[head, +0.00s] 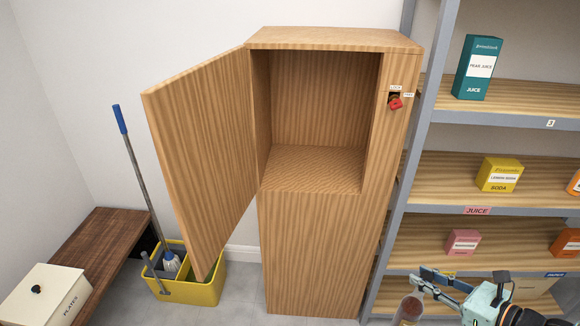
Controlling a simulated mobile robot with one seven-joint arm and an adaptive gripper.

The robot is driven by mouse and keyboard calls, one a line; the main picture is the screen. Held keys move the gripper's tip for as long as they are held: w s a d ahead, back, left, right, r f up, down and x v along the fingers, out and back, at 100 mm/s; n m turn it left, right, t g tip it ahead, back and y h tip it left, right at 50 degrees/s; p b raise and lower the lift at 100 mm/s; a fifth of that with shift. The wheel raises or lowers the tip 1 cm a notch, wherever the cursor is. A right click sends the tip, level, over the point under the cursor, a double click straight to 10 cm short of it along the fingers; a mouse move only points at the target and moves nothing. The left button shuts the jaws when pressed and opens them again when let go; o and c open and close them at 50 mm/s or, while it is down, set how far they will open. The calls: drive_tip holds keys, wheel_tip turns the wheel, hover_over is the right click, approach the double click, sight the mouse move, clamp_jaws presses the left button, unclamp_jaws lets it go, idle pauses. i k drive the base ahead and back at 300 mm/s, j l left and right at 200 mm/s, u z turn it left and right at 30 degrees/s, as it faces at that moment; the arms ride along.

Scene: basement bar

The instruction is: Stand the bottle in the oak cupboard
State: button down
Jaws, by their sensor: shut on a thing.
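The oak cupboard (318,246) stands in the middle, its door (205,160) swung wide open to the left. Its upper compartment (312,168) is empty, with a bare wooden floor; the lower front is closed. My gripper (424,282) is at the bottom right, in front of the shelving and right of the cupboard. It is shut on the bottle (408,309), a clear-looking one with brownish contents. The bottle's lower part is cut off by the picture edge, and its tilt is hard to tell.
A red key or tag (395,103) is at a lock on the cupboard's right front. Metal shelving (465,205) with juice and soda boxes stands close on the right. A yellow mop bucket (190,290) sits below the open door. A dark bench (110,240) holds a white box (45,297).

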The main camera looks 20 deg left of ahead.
sight(303, 169)
drive_tip(key=i+u, duration=0.15)
drive_tip(key=u, duration=0.2)
drive_tip(key=i+u, duration=0.15)
drive_tip(key=u, duration=0.25)
drive_tip(key=i+j+u, duration=0.1)
drive_tip(key=i+u, duration=0.35)
drive_tip(key=u, duration=0.2)
